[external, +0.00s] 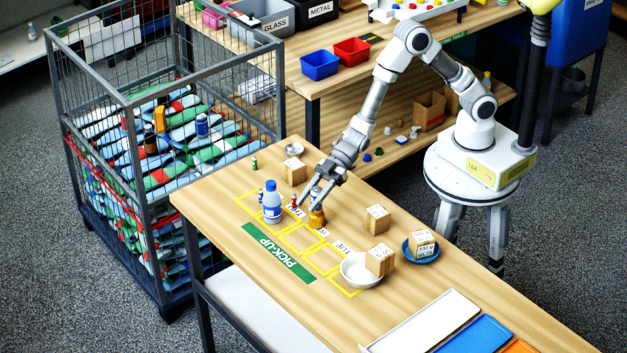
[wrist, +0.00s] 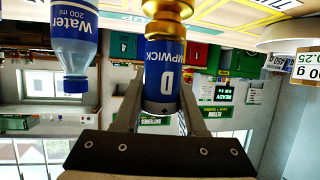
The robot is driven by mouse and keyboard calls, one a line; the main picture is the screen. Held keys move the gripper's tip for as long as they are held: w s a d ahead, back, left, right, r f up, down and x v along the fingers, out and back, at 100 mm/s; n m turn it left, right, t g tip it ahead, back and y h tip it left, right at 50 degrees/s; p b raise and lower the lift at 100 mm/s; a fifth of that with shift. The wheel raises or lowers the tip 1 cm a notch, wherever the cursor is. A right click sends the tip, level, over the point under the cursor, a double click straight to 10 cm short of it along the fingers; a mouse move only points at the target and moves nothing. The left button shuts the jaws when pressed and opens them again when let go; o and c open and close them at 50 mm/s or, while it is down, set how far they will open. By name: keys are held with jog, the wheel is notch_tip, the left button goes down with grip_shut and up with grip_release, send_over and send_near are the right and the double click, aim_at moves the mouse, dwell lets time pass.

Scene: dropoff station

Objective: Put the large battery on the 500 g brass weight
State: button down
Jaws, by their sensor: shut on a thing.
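My gripper (external: 317,192) points down over the pick-up area of the table and is shut on the large battery. In the wrist view my gripper (wrist: 160,104) has a finger on each side of the large battery (wrist: 163,75), a blue cylinder marked D. The brass weight (external: 317,219) stands on the table directly below the gripper. In the upside-down wrist view the brass weight's knob (wrist: 168,8) meets the battery's lower end. The two are in line and look touching, but a tiny gap cannot be ruled out. The battery is mostly hidden by the fingers in the external view.
A water bottle (external: 272,203) stands close left of the gripper, with a small red item (external: 293,201) between. Wooden blocks (external: 376,219) and a white bowl (external: 355,270) holding a block are to the right. A blue plate (external: 409,252) holds another block.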

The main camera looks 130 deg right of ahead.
jog(key=shift+f, duration=0.2)
jog(key=shift+c, duration=2.4)
grip_release()
jog(key=shift+r, duration=0.1)
jog(key=shift+r, duration=0.15)
jog(key=v, duration=1.2)
jog(key=shift+p, duration=0.45)
